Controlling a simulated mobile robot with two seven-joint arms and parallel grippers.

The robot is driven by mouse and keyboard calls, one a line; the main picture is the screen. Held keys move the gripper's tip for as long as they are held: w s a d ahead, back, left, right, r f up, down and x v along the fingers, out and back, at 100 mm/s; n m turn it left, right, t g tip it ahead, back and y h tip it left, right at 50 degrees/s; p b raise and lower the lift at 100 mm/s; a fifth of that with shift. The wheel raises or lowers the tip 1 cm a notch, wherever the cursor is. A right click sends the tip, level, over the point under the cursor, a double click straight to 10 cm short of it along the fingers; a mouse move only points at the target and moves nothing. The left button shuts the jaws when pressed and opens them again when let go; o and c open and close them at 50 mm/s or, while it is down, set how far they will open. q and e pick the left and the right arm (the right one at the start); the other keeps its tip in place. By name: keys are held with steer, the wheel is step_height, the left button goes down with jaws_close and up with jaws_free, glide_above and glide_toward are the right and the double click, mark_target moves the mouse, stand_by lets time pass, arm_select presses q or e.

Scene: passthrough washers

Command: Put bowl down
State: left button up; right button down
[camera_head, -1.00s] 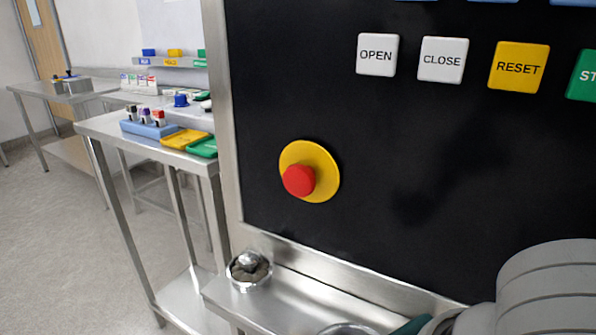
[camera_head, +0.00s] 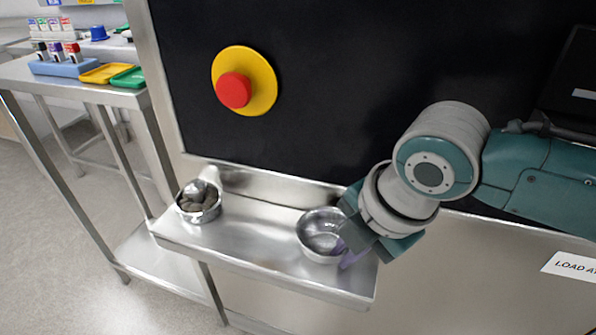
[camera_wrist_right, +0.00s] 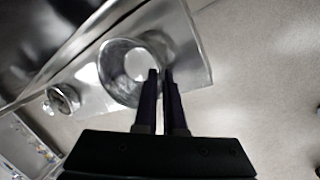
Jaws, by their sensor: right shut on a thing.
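A shiny metal bowl (camera_head: 318,243) is at the right part of the narrow steel shelf (camera_head: 240,241), upright and seemingly empty. Whether its base touches the shelf or is slightly above it I cannot tell. My right gripper (camera_head: 345,252) is shut on the bowl's rim at its right side. In the right wrist view the bowl (camera_wrist_right: 112,72) lies at the tips of the dark fingers of my right gripper (camera_wrist_right: 160,76), which are close together on its rim. My left gripper is in neither view.
A second metal bowl (camera_head: 198,207) holding grey-brown lumps and a shiny ball or scoop stands at the shelf's left end. Clear shelf lies between the bowls. A black panel with a red button (camera_head: 233,90) rises behind. A side table (camera_head: 95,92) stands at left.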

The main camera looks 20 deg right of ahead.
steer(key=shift+w, duration=0.1)
steer(key=shift+f, duration=0.1)
steer(key=c, duration=1)
jaws_free()
